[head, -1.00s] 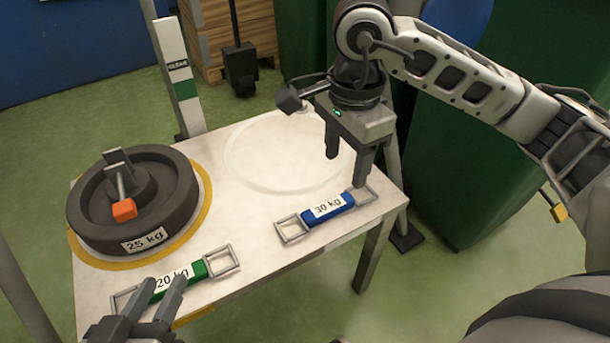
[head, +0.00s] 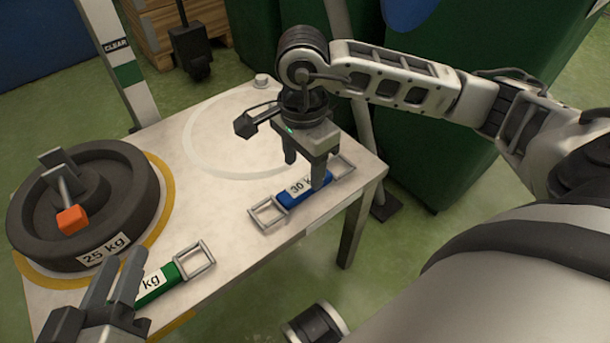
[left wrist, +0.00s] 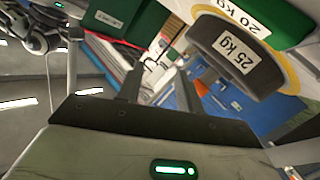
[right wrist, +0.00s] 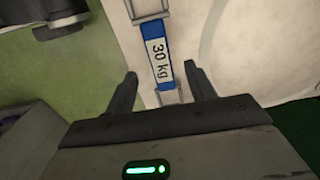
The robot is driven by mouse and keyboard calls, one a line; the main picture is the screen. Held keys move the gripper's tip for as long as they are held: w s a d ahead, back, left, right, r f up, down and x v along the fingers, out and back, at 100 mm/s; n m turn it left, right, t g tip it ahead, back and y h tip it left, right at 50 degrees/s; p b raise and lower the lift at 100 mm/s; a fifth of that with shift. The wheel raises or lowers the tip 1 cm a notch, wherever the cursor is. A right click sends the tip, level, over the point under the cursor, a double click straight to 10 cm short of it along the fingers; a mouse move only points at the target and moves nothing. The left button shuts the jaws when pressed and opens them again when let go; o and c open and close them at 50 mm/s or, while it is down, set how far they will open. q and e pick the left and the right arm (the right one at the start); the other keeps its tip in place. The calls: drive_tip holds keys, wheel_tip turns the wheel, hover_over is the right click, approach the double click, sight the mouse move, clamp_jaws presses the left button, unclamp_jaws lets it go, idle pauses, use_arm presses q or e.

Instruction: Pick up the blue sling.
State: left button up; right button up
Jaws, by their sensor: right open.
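The blue sling (head: 286,198), with a "30 kg" label and a metal loop at each end, lies flat on the white table. My right gripper (head: 304,172) is open above it, and one finger overlaps the sling in the head view. In the right wrist view the blue sling (right wrist: 164,76) runs between the spread fingers of the right gripper (right wrist: 162,74), with nothing gripped. Whether the fingers touch the table is unclear. My left gripper (head: 118,262) is open, with its fingers in front of the green sling (head: 155,285).
A dark "25 kg" weight (head: 105,215) with an orange-tipped lever stands on a yellow ring at the table's left. A faint empty circle (head: 208,150) lies behind the blue sling. A "CLEAR" post (head: 118,75) stands at the back left. Green bins (head: 440,140) stand beyond the table.

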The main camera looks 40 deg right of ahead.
sight(305, 184)
drive_tip(key=f+b, duration=0.1)
drive_tip(key=f, duration=0.2)
drive_tip(key=shift+d, duration=0.2)
drive_tip(key=shift+f+b, duration=0.4)
drive_tip(key=shift+f, duration=0.45)
clamp_jaws()
use_arm(q)
drive_tip(key=shift+w+d+r+n+t+h, duration=0.15)
drive_tip(key=shift+r+n+t+h, duration=0.15)
drive_tip(key=shift+r+h, duration=0.15)
use_arm(e)
drive_tip(key=shift+r, duration=0.1)
